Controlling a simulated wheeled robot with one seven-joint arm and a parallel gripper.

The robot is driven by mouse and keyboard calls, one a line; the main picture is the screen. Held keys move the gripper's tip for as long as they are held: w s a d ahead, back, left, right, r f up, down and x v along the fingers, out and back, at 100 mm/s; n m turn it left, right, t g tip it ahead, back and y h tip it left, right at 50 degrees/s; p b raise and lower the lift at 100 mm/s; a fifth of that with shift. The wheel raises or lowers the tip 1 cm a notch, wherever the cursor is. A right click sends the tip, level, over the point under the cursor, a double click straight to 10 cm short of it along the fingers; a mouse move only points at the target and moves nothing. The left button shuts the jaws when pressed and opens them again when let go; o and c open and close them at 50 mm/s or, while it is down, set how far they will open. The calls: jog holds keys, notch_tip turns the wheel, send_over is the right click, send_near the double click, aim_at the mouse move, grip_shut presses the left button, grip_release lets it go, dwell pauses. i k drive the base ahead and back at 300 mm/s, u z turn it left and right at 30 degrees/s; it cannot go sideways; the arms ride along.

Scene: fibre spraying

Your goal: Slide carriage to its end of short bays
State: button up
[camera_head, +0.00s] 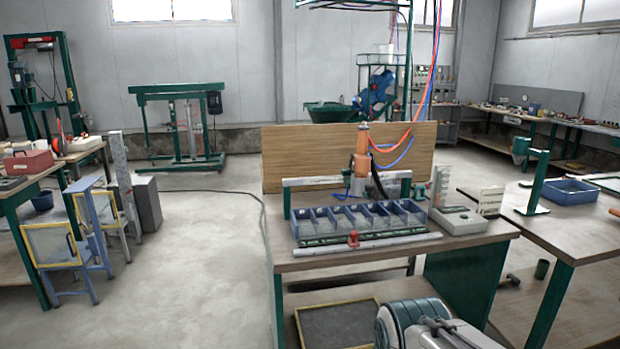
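The apparatus stands on a wooden-topped bench. An upright orange and grey unit (361,165), apparently the carriage, sits on a grey crossbar (315,183) behind a row of blue open-front bays (330,222). It stands near the middle of the bar, above the bays. A small red clamp-like piece (353,240) sits on the light rail (395,240) in front of the bays. A grey part at the bottom right, seemingly my gripper (455,335), is cut by the frame edge, well below and apart from the carriage. Its fingertips cannot be made out.
Red and blue hoses (405,135) hang down to the unit. A wooden backboard (285,155) stands behind it. A white box device (457,220) sits right of the bays. Another table (560,235) adjoins at right. Open floor (200,270) lies to the left.

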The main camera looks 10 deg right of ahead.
aim_at(358, 187)
jog(key=z, duration=0.05)
jog(key=i, duration=0.95)
jog(key=z, duration=0.4)
